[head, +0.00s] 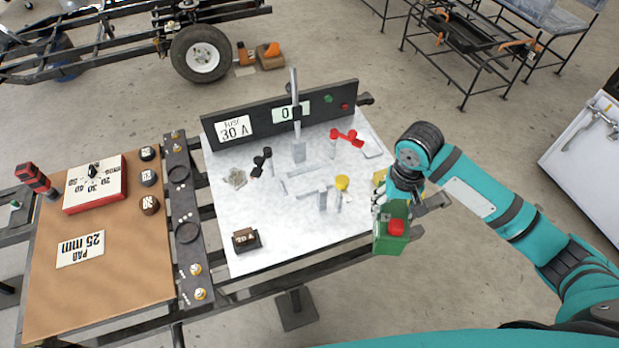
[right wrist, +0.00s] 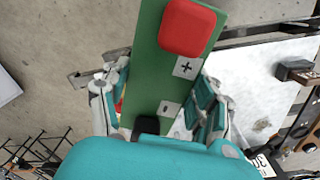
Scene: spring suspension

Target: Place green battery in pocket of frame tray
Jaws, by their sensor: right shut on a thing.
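The green battery (head: 389,243) is a tall green block with a red terminal cap (head: 396,227), just off the right front corner of the white-topped table. My right gripper (head: 391,208) is shut on it. In the right wrist view the battery (right wrist: 158,62) fills the middle, with plus and minus labels, the red cap and a black cap. The fingers of my right gripper (right wrist: 160,100) lie along its two sides. A dark frame (head: 432,203) shows beside the battery, partly hidden by my arm. I cannot tell where the tray's pocket is. My left gripper is out of view.
The white-topped table (head: 270,215) carries a dark upright panel (head: 262,120), a metal post, red, black and yellow clamp-like parts and a small brown block (head: 246,239). A brown board (head: 105,230) lies at left. Bare floor is right of the table.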

